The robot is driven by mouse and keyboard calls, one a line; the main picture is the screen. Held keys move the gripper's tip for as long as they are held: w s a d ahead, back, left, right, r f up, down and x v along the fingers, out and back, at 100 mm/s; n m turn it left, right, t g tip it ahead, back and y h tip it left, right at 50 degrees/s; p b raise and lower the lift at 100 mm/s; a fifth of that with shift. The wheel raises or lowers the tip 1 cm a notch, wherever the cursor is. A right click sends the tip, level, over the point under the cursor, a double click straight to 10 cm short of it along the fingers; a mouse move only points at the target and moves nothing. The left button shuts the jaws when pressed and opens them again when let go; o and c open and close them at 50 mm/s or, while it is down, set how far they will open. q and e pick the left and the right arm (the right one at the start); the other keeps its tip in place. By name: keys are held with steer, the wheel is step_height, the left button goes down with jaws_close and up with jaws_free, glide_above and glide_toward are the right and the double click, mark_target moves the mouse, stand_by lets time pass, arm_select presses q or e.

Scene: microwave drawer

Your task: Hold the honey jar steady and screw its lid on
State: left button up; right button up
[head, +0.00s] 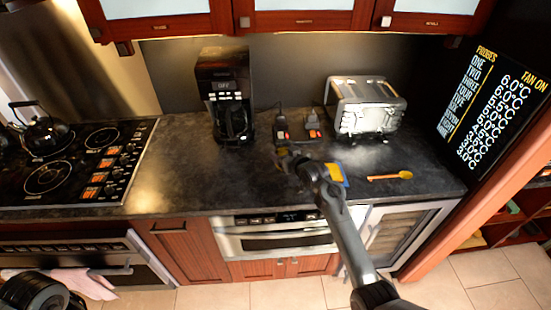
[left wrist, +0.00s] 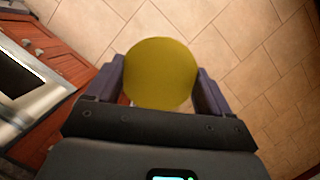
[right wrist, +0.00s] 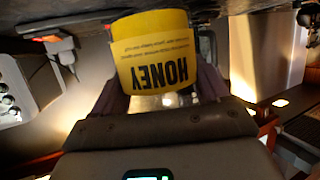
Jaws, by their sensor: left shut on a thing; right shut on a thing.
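The honey jar (right wrist: 155,62) has a yellow label with HONEY upside down in the right wrist view. My right gripper (right wrist: 155,85) is shut on it, with a finger on each side. In the head view my right gripper (head: 287,160) is over the counter's front part, and the jar is too small and covered to make out well there. The lid (left wrist: 159,73) is a round yellow disc in the left wrist view. My left gripper (left wrist: 160,88) is shut on it, above the tiled floor and apart from the jar. The jar's rim is hidden.
A stove (head: 75,160) is at the left. A microwave drawer (head: 275,238) is below the counter. Floor in front is clear.

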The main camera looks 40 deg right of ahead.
arm_select(q)
steer(key=shift+s+r+p, duration=0.1)
steer(key=shift+r+p, duration=0.2)
steer(key=shift+r, duration=0.05)
arm_select(e)
steer(key=s+d+r, duration=0.4)
steer(key=s+r, duration=0.1)
steer(key=s, duration=0.1)
steer(key=shift+s+d, duration=0.35)
steer(key=o, duration=0.5)
steer(key=c, duration=0.8)
steer(key=shift+a+f, duration=0.1)
